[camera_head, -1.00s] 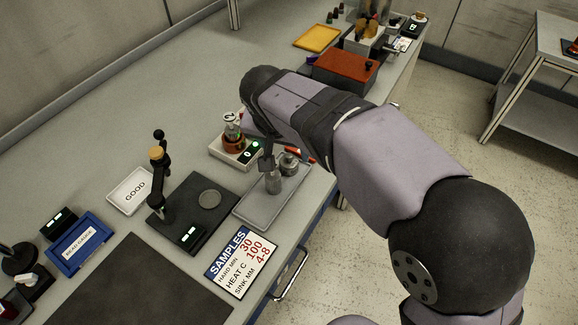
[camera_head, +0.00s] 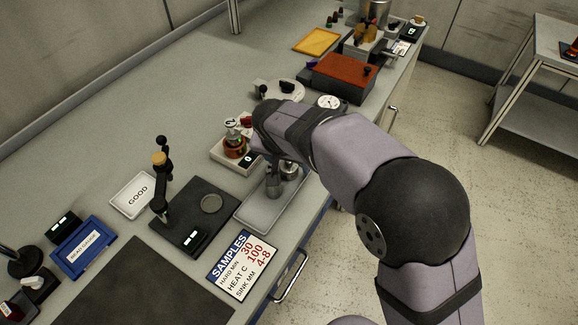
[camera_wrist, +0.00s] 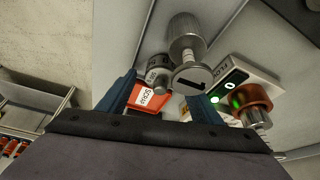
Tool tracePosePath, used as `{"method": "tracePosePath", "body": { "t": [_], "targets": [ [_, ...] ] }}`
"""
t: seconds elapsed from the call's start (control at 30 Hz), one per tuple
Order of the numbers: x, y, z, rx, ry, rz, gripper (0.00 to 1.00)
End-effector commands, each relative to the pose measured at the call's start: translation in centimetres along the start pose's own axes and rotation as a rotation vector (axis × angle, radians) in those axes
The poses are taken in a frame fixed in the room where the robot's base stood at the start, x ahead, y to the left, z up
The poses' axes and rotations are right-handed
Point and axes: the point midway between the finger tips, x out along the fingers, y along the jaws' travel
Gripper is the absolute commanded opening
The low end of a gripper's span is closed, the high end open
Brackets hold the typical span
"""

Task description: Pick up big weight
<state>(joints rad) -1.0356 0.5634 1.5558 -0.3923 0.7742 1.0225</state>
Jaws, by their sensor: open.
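Two grey metal weights stand close together at the far end of the grey tray (camera_head: 262,213) in the head view. The front one (camera_head: 273,187) is slimmer in outline; the other (camera_head: 291,171) is partly hidden by my arm. In the wrist view, a large metal weight (camera_wrist: 187,38) with a slotted disc end looms beside a smaller marked one (camera_wrist: 157,73). I cannot tell for sure which matches which across views. My gripper (camera_wrist: 163,92) is open, its blue-grey fingers apart and pointing toward the weights. No weight is visibly clamped. My arm mostly hides the gripper in the head view.
The white heater (camera_head: 233,153) with a copper-coloured pot stands left of the tray. A red SCRAP tray (camera_wrist: 150,97) lies beyond the weights in the wrist view. A black scale-like stand (camera_head: 190,228), GOOD tray (camera_head: 133,195) and SAMPLES sign (camera_head: 243,262) are nearby.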

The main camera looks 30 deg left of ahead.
Motion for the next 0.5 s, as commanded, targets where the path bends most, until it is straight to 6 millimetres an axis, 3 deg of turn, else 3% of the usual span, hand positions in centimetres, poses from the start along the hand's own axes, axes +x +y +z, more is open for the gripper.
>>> {"method": "tracePosePath", "body": {
  "t": [0.23,0.5],
  "targets": [
    [0.17,0.01,0.01,0.000,0.000,0.000,0.59],
    [0.14,0.01,0.01,0.000,0.000,0.000,0.00]
  ]
}}
